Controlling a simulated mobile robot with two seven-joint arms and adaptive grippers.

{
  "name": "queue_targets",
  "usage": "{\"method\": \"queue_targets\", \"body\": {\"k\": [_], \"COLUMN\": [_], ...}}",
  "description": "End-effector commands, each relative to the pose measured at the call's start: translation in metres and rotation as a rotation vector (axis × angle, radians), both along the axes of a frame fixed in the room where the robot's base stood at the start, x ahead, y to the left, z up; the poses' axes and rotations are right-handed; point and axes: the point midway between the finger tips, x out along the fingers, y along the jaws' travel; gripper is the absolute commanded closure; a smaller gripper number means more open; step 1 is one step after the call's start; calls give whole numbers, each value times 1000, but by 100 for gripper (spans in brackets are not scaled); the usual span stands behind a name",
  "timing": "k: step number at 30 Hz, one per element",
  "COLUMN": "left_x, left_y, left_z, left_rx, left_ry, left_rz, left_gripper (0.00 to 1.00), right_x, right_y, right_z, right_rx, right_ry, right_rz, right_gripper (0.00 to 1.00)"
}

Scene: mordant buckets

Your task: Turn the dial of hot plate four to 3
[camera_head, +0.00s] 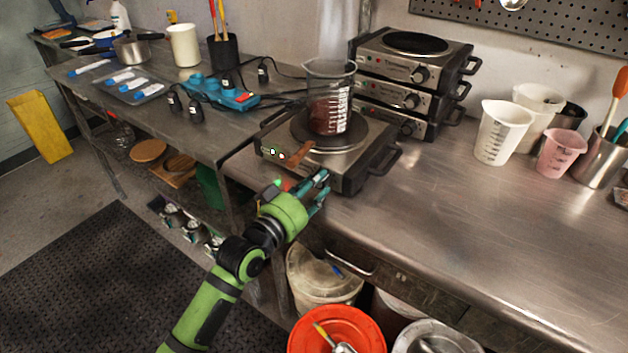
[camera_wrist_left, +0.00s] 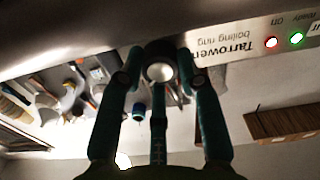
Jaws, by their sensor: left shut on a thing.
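The hot plate (camera_head: 345,175) with a dark round ring stands at the table's front edge, a beaker of dark red liquid (camera_head: 330,98) on it. Its front panel (camera_wrist_left: 232,50) shows upside down in the left wrist view, with a lit red light (camera_wrist_left: 271,42) and green light (camera_wrist_left: 296,38). My left gripper (camera_head: 320,185) is at the right part of this front, its fingers shut on the dial (camera_wrist_left: 160,72). The dial's round face shows between the fingers; its pointer and scale numbers cannot be read. In the head view the gripper hides the dial. My right gripper is not in view.
Stacked hot plates (camera_head: 412,70) with their own dials stand behind. White jugs (camera_head: 502,132) and a pink jug (camera_head: 560,153) stand at right. Buckets (camera_head: 338,330) stand below. The table's right front is clear.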

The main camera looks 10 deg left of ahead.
Motion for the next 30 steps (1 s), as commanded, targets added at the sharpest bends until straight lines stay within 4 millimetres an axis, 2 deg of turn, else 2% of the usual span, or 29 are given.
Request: {"method": "queue_targets", "body": {"k": [1,12,21,30], "left_x": [1,2,2,2], "left_y": [1,2,2,3], "left_z": [8,8,7,7], "left_rx": [-37,-279,-383,-404], "left_ry": [6,99,139,145], "left_rz": [3,4,3,3], "left_gripper": [97,97,97,97], "right_x": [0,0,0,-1], "right_y": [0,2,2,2], "right_z": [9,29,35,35], "right_rx": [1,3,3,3], "right_ry": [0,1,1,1], "right_rz": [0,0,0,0], "right_gripper": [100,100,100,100]}}
